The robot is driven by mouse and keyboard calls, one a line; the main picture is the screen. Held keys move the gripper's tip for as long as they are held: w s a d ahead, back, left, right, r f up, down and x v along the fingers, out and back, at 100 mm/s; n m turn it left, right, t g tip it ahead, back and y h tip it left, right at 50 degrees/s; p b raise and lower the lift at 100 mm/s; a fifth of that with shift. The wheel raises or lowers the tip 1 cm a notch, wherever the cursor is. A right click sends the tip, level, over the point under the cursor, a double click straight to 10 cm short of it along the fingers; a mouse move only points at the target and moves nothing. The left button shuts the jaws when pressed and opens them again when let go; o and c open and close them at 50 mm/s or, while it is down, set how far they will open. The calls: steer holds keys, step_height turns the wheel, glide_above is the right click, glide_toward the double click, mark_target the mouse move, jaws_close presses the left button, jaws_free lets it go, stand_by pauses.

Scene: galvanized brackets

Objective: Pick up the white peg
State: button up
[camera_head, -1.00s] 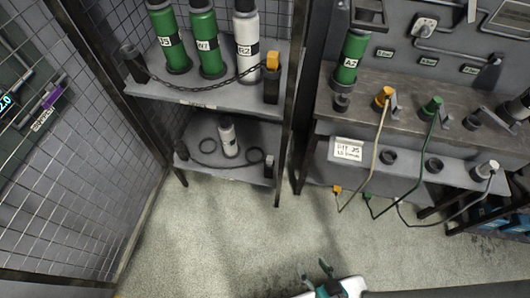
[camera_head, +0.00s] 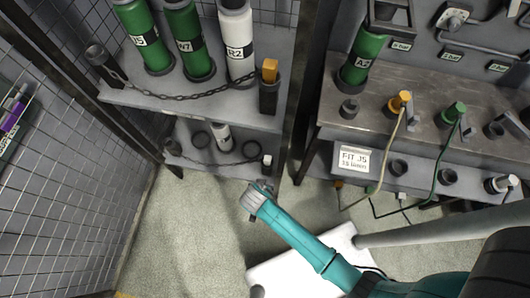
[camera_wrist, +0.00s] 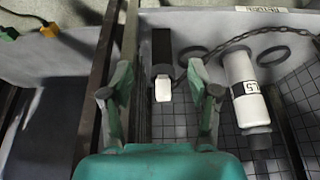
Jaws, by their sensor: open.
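The white peg (camera_head: 267,160) is small and stands in a dark post at the right front corner of the lower shelf (camera_head: 200,168). In the wrist view the white peg (camera_wrist: 163,88) shows between my fingers, with its black post (camera_wrist: 162,52) beyond it. My gripper (camera_head: 263,187) is open and empty in front of the lower shelf's right corner, close to the peg. In the wrist view the fingers of my gripper (camera_wrist: 160,93) stand apart on either side of the peg. I see no contact; the exact gap in depth is unclear.
A chain (camera_head: 190,100) runs across the upper shelf front to a post with an orange peg (camera_head: 269,70). Green and white bottles stand behind it. A small white bottle (camera_wrist: 243,82) stands on the lower shelf. A dark upright (camera_wrist: 97,80) is left of my gripper. A workbench (camera_head: 420,125) stands right.

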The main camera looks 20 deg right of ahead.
mark_target(267, 159)
steer(key=w+d, duration=0.2)
steer(key=w, duration=0.1)
steer(key=w+d, duration=0.2)
steer(key=w, duration=0.1)
steer(key=w+d, duration=0.2)
steer(key=w, duration=0.1)
steer(key=shift+w+d, duration=0.2)
steer(key=shift+w, duration=0.05)
steer(key=x, duration=0.4)
steer(key=shift+w+d+r, duration=0.2)
steer(key=shift+w+d, duration=0.05)
steer(key=shift+w, duration=0.05)
steer(key=shift+x, duration=0.75)
jaws_close()
